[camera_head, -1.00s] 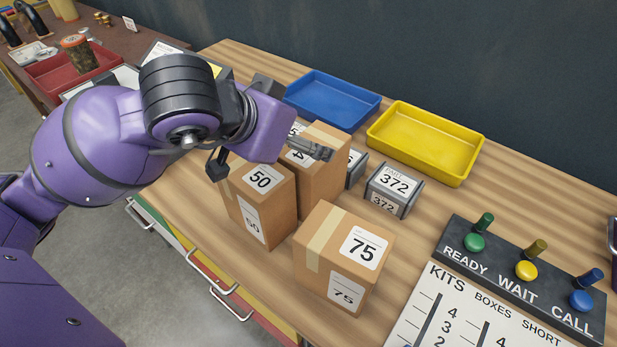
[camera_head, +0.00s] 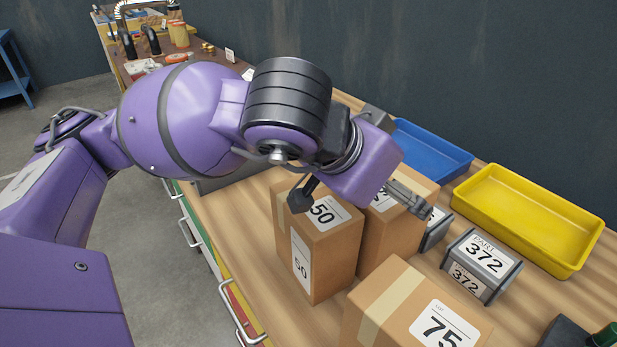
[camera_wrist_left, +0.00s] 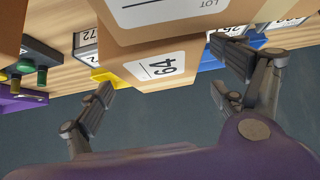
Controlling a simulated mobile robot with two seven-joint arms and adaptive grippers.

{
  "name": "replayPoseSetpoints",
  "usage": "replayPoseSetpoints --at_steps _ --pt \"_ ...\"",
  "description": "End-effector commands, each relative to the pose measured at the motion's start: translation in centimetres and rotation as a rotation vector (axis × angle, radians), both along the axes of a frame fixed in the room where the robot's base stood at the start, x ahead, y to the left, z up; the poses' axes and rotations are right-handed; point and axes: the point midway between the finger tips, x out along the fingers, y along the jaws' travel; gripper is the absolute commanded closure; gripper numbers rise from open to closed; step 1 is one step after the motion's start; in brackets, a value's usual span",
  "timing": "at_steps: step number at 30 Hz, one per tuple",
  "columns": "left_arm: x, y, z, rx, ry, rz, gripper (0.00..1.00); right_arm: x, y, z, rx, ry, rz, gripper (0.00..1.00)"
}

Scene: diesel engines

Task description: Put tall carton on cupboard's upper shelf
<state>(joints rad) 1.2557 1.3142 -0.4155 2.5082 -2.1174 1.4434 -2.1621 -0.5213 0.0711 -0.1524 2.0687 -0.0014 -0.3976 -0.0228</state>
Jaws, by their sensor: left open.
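A tall brown carton (camera_head: 402,232) stands on the wooden bench, just behind the carton marked 50, its label partly hidden by my arm. My left gripper (camera_head: 408,200) is at the tall carton's upper part in the head view. It is open in the left wrist view (camera_wrist_left: 162,72), and I cannot tell whether a finger touches the carton. No cupboard is in view. My right gripper is not in view.
The carton marked 50 (camera_head: 322,250) and the carton marked 75 (camera_head: 390,305) stand close in front. Grey part boxes marked 372 (camera_head: 482,265), a blue tray (camera_head: 432,150) and a yellow tray (camera_head: 525,220) are to the right. A dark wall rises behind.

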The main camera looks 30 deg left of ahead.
Motion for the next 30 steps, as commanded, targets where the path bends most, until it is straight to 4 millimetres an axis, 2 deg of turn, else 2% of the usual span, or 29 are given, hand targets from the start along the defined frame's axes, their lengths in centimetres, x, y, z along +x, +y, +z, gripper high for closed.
replayPoseSetpoints --at_steps 3,9,17,30 --pt "0.3 0.3 -0.2 -0.002 -0.003 0.012 0.12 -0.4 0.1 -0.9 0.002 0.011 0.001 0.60" --pt "1.5 -0.4 -1.4 -0.006 0.000 0.008 0.12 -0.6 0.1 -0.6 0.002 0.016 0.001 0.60" --pt "1.7 -0.4 -1.6 -0.005 -0.001 0.008 0.12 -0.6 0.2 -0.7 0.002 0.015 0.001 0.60" --pt "1.6 -0.5 -1.5 -0.005 -0.001 0.008 0.70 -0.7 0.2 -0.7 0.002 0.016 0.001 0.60"
